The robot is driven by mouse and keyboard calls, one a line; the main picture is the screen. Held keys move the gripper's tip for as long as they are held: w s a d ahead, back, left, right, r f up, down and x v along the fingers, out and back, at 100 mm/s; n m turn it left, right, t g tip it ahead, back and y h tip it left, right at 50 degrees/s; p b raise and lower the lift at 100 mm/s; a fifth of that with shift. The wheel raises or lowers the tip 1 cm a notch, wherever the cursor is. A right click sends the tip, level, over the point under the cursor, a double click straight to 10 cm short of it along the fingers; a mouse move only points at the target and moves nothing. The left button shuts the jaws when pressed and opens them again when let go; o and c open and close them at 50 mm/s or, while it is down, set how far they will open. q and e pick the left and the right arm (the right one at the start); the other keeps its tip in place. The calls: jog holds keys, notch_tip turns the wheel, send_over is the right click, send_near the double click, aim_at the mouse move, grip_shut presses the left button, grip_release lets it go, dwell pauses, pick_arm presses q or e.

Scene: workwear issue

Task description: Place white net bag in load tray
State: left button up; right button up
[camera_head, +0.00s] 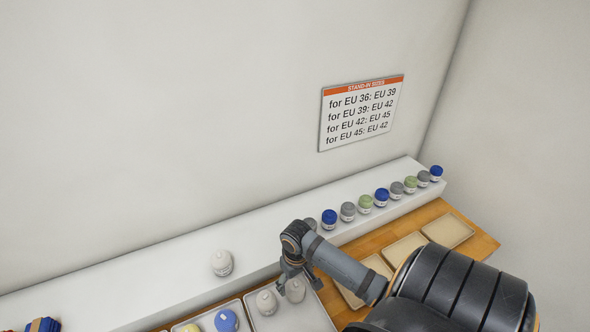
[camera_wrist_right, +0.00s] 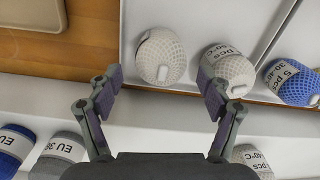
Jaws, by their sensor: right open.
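Two white net bags stand in a pale tray (camera_head: 312,318): one on the left (camera_head: 266,302) and one on the right (camera_head: 295,290). In the right wrist view they are the plain bag (camera_wrist_right: 160,57) and the labelled bag (camera_wrist_right: 229,66). A third white net bag (camera_head: 222,263) stands on the white ledge. My right gripper (camera_head: 298,279) is open and empty, just above the right bag in the tray; in the wrist view that bag shows beyond the gap between the fingertips (camera_wrist_right: 160,78). No label tells which tray is the load tray. My left gripper is out of view.
A tray to the left holds a blue bag (camera_head: 226,320). Empty trays (camera_head: 447,231) lie on the wooden table (camera_head: 343,309) to the right. Blue, grey and green bags (camera_head: 365,203) line the white ledge (camera_head: 160,275). A size sign (camera_head: 360,112) hangs on the wall.

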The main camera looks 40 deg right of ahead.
aim_at(296, 282)
notch_tip(296, 282, up, 9)
jog(key=shift+d, duration=0.15)
jog(key=shift+r, duration=0.1)
dwell(0.4)
